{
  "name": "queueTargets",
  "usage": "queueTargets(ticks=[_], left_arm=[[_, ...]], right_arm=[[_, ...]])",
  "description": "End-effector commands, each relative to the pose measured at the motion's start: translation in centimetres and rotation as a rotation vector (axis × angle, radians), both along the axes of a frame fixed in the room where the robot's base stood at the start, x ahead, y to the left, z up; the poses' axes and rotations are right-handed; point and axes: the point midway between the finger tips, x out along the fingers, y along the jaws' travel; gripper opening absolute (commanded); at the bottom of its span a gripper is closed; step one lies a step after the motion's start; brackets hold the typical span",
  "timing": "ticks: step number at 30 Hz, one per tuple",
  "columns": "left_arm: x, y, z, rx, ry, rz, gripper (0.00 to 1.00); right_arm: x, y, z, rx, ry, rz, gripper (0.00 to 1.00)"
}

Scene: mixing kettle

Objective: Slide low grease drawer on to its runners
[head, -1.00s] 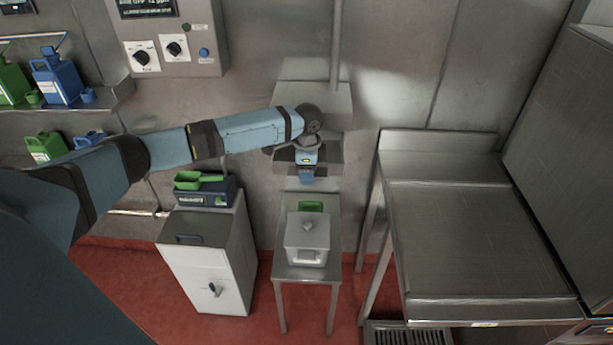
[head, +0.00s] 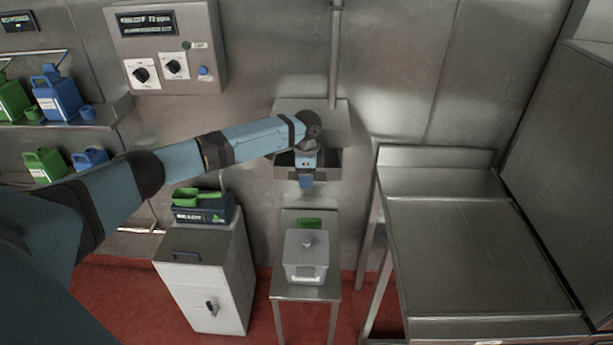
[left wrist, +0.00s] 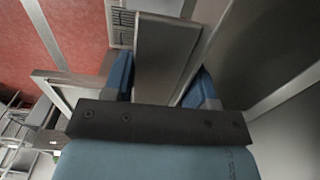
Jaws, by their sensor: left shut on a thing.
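A grey steel housing (head: 312,115) is fixed to the back wall, with a dark opening under its upper part. The grease drawer (head: 328,174) shows as a steel front lip at the lower edge of that opening. My left gripper (head: 306,181) is at this lip, pointing down. In the left wrist view, its two blue fingers stand on either side of a grey steel plate (left wrist: 165,55), which looks like part of the drawer, and are shut on it. My arm hides much of the opening, so the runners and exact seating cannot be seen. My right gripper is not in view.
Below the housing a small steel table (head: 305,291) carries a lidded grey container (head: 306,258) and a green item (head: 309,223). A large steel bench (head: 465,245) stands right.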

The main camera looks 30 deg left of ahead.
Motion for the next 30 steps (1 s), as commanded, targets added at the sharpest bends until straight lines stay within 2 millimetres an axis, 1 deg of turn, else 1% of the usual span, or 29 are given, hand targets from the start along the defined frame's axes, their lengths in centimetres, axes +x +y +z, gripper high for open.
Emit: queueTargets(ticks=[17,22,24,30], left_arm=[[4.1,2.5,0.0,0.000,-0.004,0.003,0.13],[5.4,3.3,-0.1,0.001,-0.005,0.003,0.13],[5.4,3.3,0.1,0.002,-0.005,0.001,0.13],[5.6,3.4,0.0,0.001,-0.006,0.001,0.13]], right_arm=[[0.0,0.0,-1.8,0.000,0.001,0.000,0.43],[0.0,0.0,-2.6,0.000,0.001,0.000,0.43],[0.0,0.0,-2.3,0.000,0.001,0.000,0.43],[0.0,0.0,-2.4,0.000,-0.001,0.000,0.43]])
